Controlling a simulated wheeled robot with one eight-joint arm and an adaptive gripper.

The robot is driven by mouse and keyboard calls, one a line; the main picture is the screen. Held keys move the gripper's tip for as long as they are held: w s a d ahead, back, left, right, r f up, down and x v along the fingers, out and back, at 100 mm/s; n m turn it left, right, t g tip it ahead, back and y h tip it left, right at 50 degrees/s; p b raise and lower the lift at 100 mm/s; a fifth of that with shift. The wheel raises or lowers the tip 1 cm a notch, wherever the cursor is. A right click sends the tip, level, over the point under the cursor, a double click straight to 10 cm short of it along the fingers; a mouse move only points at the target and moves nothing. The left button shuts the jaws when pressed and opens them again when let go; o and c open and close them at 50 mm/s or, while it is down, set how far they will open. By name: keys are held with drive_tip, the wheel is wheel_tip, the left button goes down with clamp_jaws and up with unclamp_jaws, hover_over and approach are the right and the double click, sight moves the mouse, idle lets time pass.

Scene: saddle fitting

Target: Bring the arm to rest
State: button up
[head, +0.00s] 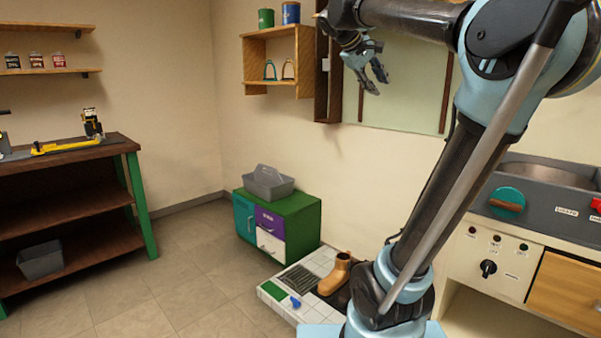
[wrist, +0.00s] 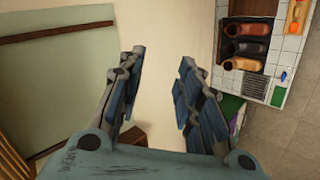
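My gripper (head: 376,76) is raised high in front of the wall at the upper middle of the head view. Its two fingers stand apart with nothing between them. In the wrist view my gripper (wrist: 160,88) also shows open and empty, with bare wall behind the gap. My arm rises from the lower middle of the head view and bends over at the top right.
A wall shelf (head: 269,60) and a pale green panel (head: 405,90) are near my gripper. A green cabinet (head: 302,228) carries a grey caddy (head: 268,184). Boots (wrist: 245,47) stand on a tiled platform (wrist: 290,52). A workbench (head: 75,154) stands left; floor between is clear.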

drive_tip(key=s+a+f+m+g+y, duration=0.1)
drive_tip(key=s+f+y, duration=0.1)
drive_tip(key=s+f, duration=0.7)
drive_tip(key=s+a+f+m+g+y, duration=0.1)
drive_tip(key=s+f, duration=0.7)
drive_tip(key=f, duration=1.4)
drive_tip(key=s+a+f+m+g+y, duration=0.1)
drive_tip(key=s+f+y, duration=0.3)
drive_tip(key=s+f, duration=0.5)
wheel_tip(320, 180, down, 7)
drive_tip(key=shift+s+a+r+m+y, duration=0.1)
drive_tip(key=shift+s+a+m+y, duration=0.25)
drive_tip(key=shift+a+m, duration=0.5)
drive_tip(key=shift+w+a+f, duration=0.1)
drive_tip(key=shift+w+f, duration=0.15)
drive_tip(key=shift+w, duration=0.2)
